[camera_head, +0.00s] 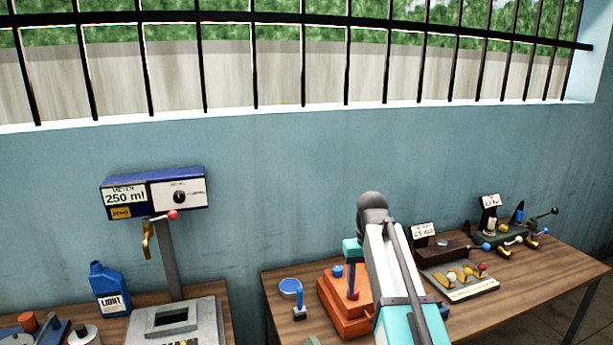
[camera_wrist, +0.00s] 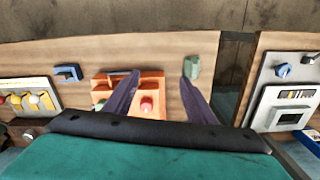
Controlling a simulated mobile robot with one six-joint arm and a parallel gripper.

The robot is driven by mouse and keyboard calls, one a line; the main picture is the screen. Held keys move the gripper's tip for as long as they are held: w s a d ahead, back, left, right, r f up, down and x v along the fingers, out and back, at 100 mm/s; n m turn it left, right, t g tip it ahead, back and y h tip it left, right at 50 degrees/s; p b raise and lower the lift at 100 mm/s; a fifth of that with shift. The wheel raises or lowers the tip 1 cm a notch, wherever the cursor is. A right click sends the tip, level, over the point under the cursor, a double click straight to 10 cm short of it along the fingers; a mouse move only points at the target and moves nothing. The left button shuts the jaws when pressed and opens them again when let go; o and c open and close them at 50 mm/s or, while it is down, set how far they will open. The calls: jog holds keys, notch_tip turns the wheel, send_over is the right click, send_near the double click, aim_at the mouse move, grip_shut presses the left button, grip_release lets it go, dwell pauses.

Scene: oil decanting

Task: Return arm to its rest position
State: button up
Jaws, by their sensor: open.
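My gripper (camera_wrist: 158,78) shows in the wrist view as two dark purple fingers, spread apart with nothing between them. Behind and between the fingers is an orange box (camera_wrist: 148,84) with a red knob on it; I cannot tell the distance to it. In the camera_head view, my arm (camera_head: 395,285) rises from the bottom edge over the right-hand bench, with its dark joint at the top. The orange box (camera_head: 334,306) stands partly behind it.
A meter (camera_head: 155,193) reading 250 ml stands over the left bench, with a blue bottle (camera_head: 110,290) beside it. The right bench (camera_head: 545,270) carries several small devices, including a lever device (camera_head: 515,232). A green block (camera_wrist: 192,67) stands near my right finger. A barred window is behind.

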jog(key=s+f+g+b, duration=0.1)
jog(key=s+f+b, duration=0.1)
jog(key=s+f, duration=1.05)
jog(key=s+f+m+g+b, duration=0.15)
jog(key=s+f, duration=0.35)
jog(key=f, duration=1.5)
jog(key=s+f+b, duration=0.3)
jog(key=s+f, duration=0.5)
jog(key=f, duration=0.9)
jog(key=s+f+g+b, duration=0.3)
jog(key=s+f+b, duration=0.4)
jog(key=s+f, duration=0.8)
jog(key=shift+s+d, duration=0.3)
jog(key=shift+s, duration=0.15)
